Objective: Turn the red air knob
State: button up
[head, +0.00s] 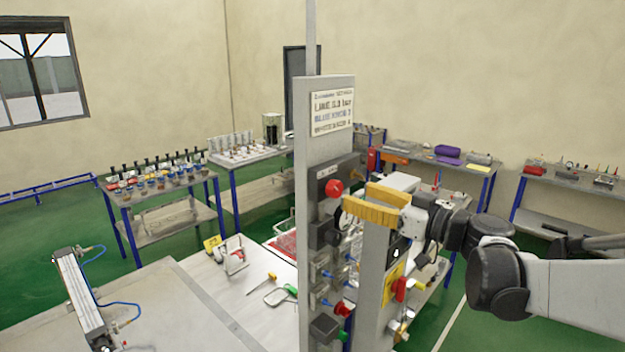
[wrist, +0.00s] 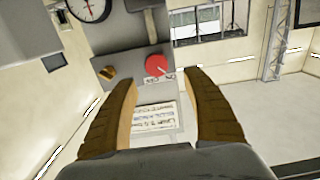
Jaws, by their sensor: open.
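The red air knob (head: 334,188) is a round red knob on the upper part of the grey control panel (head: 317,220). In the wrist view the red knob (wrist: 156,65) shows on the panel face, beyond and between my fingertips. My gripper (head: 356,197) has two yellow-brown fingers, spread apart and pointing at the panel, just right of the knob. In the wrist view my gripper (wrist: 160,76) is open with nothing between its fingers. A gap appears to remain between fingertips and knob; the exact distance cannot be told.
A round gauge (wrist: 90,8) and a small brass fitting (wrist: 107,72) sit near the knob. A printed label (head: 332,112) is above it on the post. Lower on the panel are blue fittings and another red knob (head: 342,309). A white workbench (head: 215,290) lies left.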

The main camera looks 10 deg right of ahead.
aim_at(338, 187)
jog(key=p+x, duration=0.1)
jog(key=x, duration=0.5)
jog(key=shift+w, duration=0.35)
jog(key=shift+w+a, duration=0.35)
jog(key=shift+w, duration=0.1)
jog(key=shift+d, duration=0.1)
jog(key=c, duration=1.2)
